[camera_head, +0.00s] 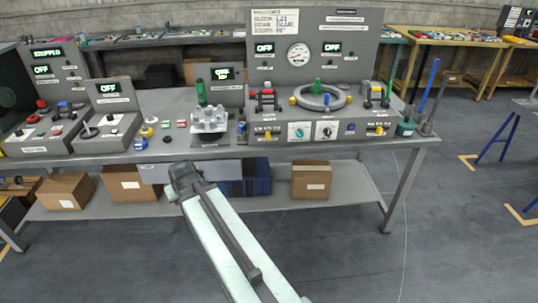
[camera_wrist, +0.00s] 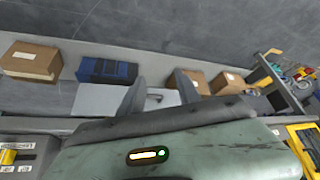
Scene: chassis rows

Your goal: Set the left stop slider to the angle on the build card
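The build card (camera_head: 275,20) is the white sheet on the upper left of the back panel; its small print is too blurred to read surely. A yellow slider knob (camera_head: 267,135) sits low at the left of the console front, with a similar yellow knob (camera_head: 378,130) at the right. In the wrist view a yellow knob (camera_wrist: 10,157) shows at the lower left; I cannot tell which one it is. My gripper (camera_wrist: 160,82) has its two fingers apart with nothing between them. In the head view my arm end is in front of the bench, left of and below the console.
A ring fixture (camera_head: 343,102) and a grey block with a green handle (camera_head: 208,125) stand on the bench. Cardboard boxes (camera_head: 311,182) and a blue bin (camera_head: 262,181) are on the lower shelf. Open floor (camera_head: 340,265) lies in front.

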